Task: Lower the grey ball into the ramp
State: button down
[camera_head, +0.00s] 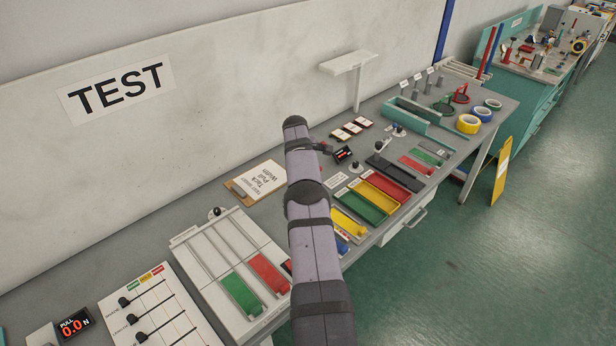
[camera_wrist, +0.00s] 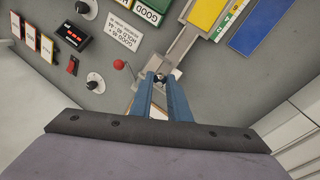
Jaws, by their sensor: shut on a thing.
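In the wrist view my gripper (camera_wrist: 163,78) has its two blue fingers closed around a small ball (camera_wrist: 161,77) that looks dark grey with a bright spot. A grey sloping channel, apparently the ramp (camera_wrist: 182,48), runs from just beyond the fingertips up to the right. I cannot tell whether the ball touches it. In the head view my arm hides the ball and the gripper.
A red-knobbed lever (camera_wrist: 119,64) stands left of the fingertips, with a digital display (camera_wrist: 75,34) and red switch (camera_wrist: 72,65) farther left. The head view shows a crowded bench and a wall shelf (camera_head: 345,63).

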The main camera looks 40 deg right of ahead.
jog(key=shift+f+b, duration=1)
jog(key=shift+f, duration=0.2)
dwell(0.6)
jog(key=c, duration=1.6)
grip_release()
jog(key=shift+f, duration=0.15)
jog(key=shift+s+a+f, duration=0.1)
jog(key=shift+a+f, duration=0.05)
jog(key=shift+a, duration=0.05)
jog(key=shift+a+r+b, duration=0.1)
jog(key=shift+r+b, duration=0.25)
jog(key=shift+r, duration=0.2)
jog(key=b+v, duration=0.1)
jog(key=v, duration=0.3)
jog(key=b+v, duration=0.1)
jog(key=v, duration=0.2)
jog(key=shift+d+r+b, duration=0.1)
jog(key=shift+d+b, duration=0.2)
jog(key=shift+d, duration=0.1)
